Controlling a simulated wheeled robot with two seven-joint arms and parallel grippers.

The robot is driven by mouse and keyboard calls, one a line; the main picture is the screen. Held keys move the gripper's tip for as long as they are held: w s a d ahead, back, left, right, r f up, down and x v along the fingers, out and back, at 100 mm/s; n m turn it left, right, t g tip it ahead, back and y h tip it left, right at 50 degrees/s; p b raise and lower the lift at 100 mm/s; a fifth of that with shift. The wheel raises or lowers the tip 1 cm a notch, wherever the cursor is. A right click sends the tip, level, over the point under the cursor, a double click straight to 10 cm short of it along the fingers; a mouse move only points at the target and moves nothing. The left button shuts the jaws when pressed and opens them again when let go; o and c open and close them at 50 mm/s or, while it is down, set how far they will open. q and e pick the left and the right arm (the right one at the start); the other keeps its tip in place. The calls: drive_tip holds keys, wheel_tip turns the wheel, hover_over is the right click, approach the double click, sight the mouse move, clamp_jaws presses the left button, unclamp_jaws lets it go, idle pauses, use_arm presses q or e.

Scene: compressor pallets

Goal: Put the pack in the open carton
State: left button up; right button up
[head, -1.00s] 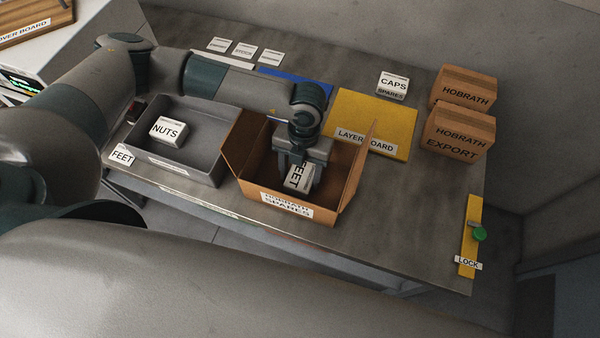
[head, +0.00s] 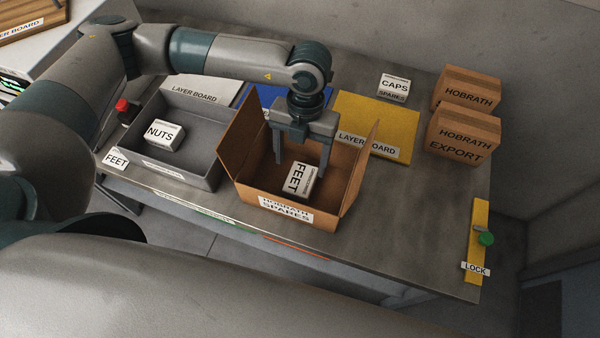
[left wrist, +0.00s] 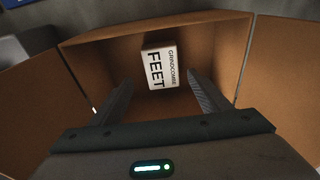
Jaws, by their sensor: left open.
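The open carton (head: 257,192), labelled HOBRATH SPARES, stands near the front of the table with its side flaps up. The white pack (head: 300,180) marked FEET lies inside it. In the left wrist view the pack (left wrist: 160,68) lies on the carton floor (left wrist: 205,70), beyond the fingertips and clear of them. My left gripper (head: 302,170) is open and empty, pointing down over the carton behind the pack, its fingers reaching inside the opening. The left wrist view shows the two fingers (left wrist: 160,95) spread apart. My right gripper is not in view.
Left of the carton is a grey tray (head: 207,172) with a NUTS pack (head: 165,136). Behind are a blue sheet (head: 262,95), a yellow layer board (head: 392,115) and a CAPS pack (head: 393,85). Closed HOBRATH cartons (head: 462,133) stand right.

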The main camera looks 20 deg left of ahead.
sight(302, 172)
use_arm(q)
drive_tip(key=shift+w+r+b, duration=0.2)
drive_tip(key=shift+r+b, duration=0.15)
drive_tip(key=shift+r, duration=0.8)
drive_tip(key=shift+w+r+b, duration=0.15)
drive_tip(key=shift+r+b, duration=0.15)
drive_tip(key=shift+r, duration=0.8)
